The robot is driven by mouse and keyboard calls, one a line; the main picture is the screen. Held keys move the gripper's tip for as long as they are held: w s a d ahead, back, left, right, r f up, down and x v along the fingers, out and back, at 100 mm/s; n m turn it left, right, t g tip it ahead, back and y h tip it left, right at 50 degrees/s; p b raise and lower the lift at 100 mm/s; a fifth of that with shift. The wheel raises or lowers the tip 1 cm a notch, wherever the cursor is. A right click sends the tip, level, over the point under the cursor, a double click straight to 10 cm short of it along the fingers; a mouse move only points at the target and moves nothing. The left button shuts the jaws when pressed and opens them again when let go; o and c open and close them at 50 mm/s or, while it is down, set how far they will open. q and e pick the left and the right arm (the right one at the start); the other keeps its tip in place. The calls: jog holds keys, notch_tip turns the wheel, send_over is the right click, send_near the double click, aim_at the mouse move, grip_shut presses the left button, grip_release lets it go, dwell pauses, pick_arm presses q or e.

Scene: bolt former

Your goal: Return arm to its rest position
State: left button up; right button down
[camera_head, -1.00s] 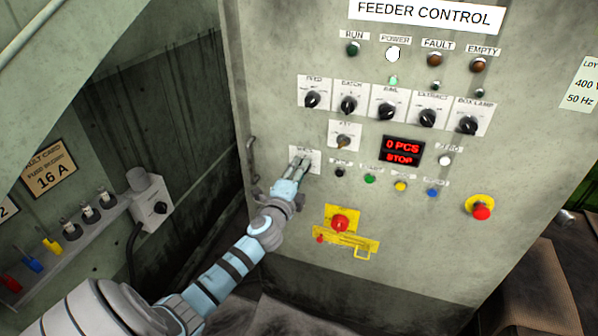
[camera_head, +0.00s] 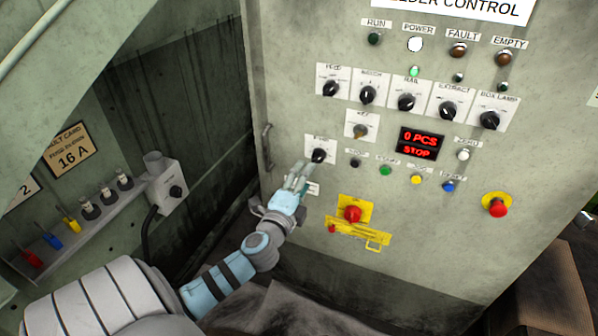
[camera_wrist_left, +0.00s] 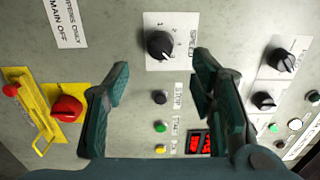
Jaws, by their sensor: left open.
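My left gripper (camera_head: 299,174) is in front of the feeder control panel (camera_head: 290,110), just below and left of the black speed knob (camera_head: 318,155). In the left wrist view its two dark green fingers (camera_wrist_left: 158,85) are spread apart with nothing between them. The speed knob (camera_wrist_left: 160,44) stands on its white plate beyond the fingertips, apart from them. My right gripper shows in neither view.
A red knob on a yellow plate (camera_head: 352,213) with a yellow hasp is right of my left wrist. A red emergency button (camera_head: 497,206) is further right. The display (camera_head: 419,144) reads 0 PCS STOP. A fuse shelf (camera_head: 100,208) stands at left.

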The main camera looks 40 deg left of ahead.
pick_arm(q)
jog(key=v, duration=0.3)
jog(key=shift+s+d, duration=0.15)
jog(key=shift+s, duration=0.2)
jog(key=s+a+f+n+g+h+p, duration=0.1)
jog(key=s+f+n+g, duration=0.15)
jog(key=f, duration=0.65)
jog(key=s+a+f+n+g, duration=0.1)
jog(key=s+f+n+g, duration=0.2)
jog(key=f, duration=0.7)
jog(key=s+f+n+g+h+p, duration=0.15)
jog(key=s+f, duration=0.25)
jog(key=f, duration=0.5)
jog(key=s+d+f+n+g+h+p, duration=0.1)
jog(key=s+d+f+n+g, duration=0.25)
jog(key=s+f, duration=0.55)
jog(key=s+d+f+n+g+p, duration=0.1)
jog(key=s+d+f+n+g, duration=0.25)
jog(key=s, duration=0.85)
jog(key=s+d+f+g+h+p, duration=0.1)
jog(key=s+d+f, duration=0.2)
jog(key=s+d, duration=0.3)
jog(key=shift+s+d+g, duration=0.25)
jog(key=shift+s+g, duration=0.15)
jog(key=shift+s, duration=0.75)
